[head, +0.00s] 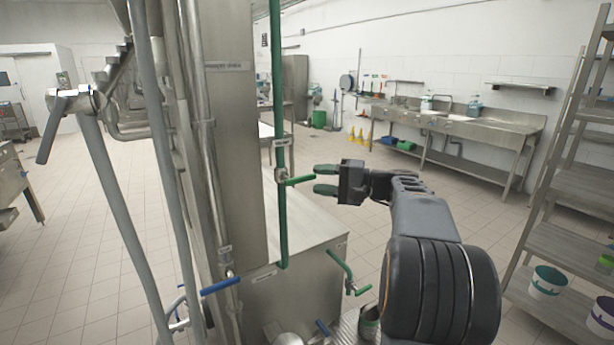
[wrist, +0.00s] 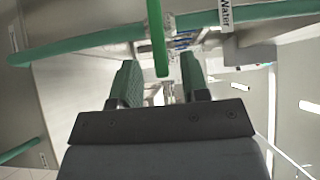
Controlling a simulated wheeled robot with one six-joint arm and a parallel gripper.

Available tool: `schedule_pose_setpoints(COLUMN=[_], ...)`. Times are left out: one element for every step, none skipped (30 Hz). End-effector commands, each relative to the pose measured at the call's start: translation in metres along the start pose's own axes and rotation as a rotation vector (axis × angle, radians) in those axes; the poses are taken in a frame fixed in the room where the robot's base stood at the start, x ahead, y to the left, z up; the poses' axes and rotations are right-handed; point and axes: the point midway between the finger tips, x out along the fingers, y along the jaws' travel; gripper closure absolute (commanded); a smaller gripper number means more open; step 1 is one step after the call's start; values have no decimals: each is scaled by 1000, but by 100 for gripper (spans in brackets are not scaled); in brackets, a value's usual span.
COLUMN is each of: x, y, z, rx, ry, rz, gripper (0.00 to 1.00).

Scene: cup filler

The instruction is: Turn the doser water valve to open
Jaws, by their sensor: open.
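The water valve's green lever handle (head: 299,181) sticks out to the right from a vertical green pipe (head: 283,228), roughly at right angles to it. My gripper (head: 316,179) is open, with green finger pads above and below the line of the handle. The handle's free end is about level with the fingertips. In the wrist view, the handle (wrist: 158,42) points toward my gripper (wrist: 160,70), its end in line with the gap between the fingers. No contact shows. A tag reading "Water" (wrist: 227,14) hangs on the pipe beside the valve.
A blue-handled valve (head: 221,286) and a lower green-handled valve (head: 358,291) are nearby. A steel column (head: 236,150) stands left of the pipe, and a steel box (head: 300,290) lies below. A shelf rack (head: 560,215) is at right. Open floor lies behind my arm.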

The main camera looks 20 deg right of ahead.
Motion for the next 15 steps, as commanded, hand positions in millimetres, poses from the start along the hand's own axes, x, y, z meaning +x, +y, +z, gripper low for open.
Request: schedule_pose_setpoints(x=[8, 13, 18, 21, 24, 28, 30, 32, 34, 36, 37, 38, 39, 39, 40], y=[-1, -1, -1, -1, -1, -1, -1, -1, 0, 0, 0, 0, 0, 0, 0], z=[1, 1, 1, 0, 0, 0, 0, 0, 0, 0, 0, 0, 0, 0, 0], rx=[1, 0, 0, 0, 0, 0, 0, 0, 0, 0, 0, 0, 0, 0, 0], ry=[-2, -3, -3, -1, -2, -2, -1, 0, 0, 0, -1, -1, -1, 0, 0], rz=[1, 1, 1, 1, 1, 0, 0, 0, 0, 0, 0, 0, 0, 0, 1], gripper=[58, 58, 58, 58, 58, 58, 58, 58, 58, 58, 58, 58, 58, 58, 58])
